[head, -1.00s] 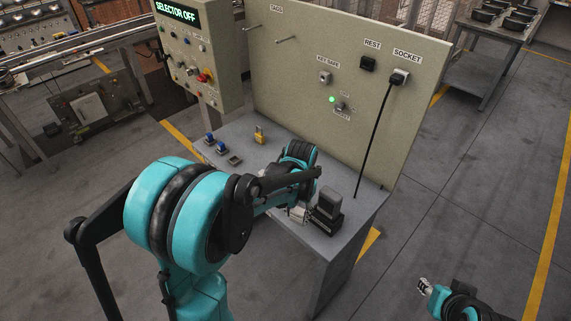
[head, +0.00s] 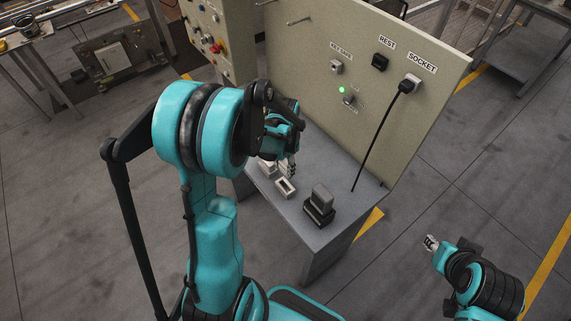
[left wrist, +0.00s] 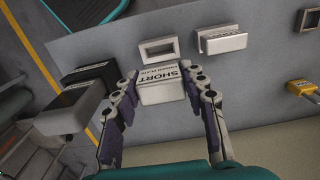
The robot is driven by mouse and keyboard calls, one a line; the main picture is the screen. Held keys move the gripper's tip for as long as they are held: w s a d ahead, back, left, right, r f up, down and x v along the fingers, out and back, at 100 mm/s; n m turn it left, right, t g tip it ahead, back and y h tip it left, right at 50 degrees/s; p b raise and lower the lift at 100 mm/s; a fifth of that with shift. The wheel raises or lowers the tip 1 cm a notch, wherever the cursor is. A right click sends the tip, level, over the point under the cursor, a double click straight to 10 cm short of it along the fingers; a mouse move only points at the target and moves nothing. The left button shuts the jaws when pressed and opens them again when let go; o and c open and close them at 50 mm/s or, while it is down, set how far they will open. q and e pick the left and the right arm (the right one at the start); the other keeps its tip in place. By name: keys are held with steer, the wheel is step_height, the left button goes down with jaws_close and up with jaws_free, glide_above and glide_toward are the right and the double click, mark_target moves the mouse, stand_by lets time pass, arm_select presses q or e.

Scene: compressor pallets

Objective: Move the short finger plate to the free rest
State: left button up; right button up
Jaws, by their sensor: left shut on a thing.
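My left gripper (left wrist: 160,88) is shut on the short finger plate (left wrist: 158,93), a pale block with the word SHORT on its dark-lettered label. It holds the plate near an empty rectangular rest (left wrist: 157,50), which lies just beyond it in the left wrist view. In the head view that rest (head: 286,188) is on the grey bench, in front of my left gripper (head: 290,168); the plate is hard to make out there. A second rest with a pale block (left wrist: 221,40) is beside the free one. My right gripper (head: 431,243) is away from the bench, too small to judge.
A black stand with a grey block (head: 321,200) is on the bench, right of the free rest. A yellow padlock (left wrist: 300,87) lies to the other side. The upright panel (head: 420,105) with a hanging black cable (head: 375,140) bounds the bench's back.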

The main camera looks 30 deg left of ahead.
arm_select(q)
steer(key=shift+s+f+b, duration=0.2)
steer(key=shift+f+b, duration=0.2)
steer(key=shift+b, duration=0.05)
steer(key=shift+f+b, duration=2.15)
steer(key=shift+f, duration=0.3)
steer(key=shift+b, duration=0.35)
steer(key=shift+f, duration=0.2)
steer(key=shift+f+b, duration=0.3)
steer(key=shift+b, duration=0.2)
steer(key=shift+f+b, duration=1.4)
steer(key=shift+f, duration=0.2)
steer(key=o, duration=1.4)
steer(key=shift+r, duration=0.1)
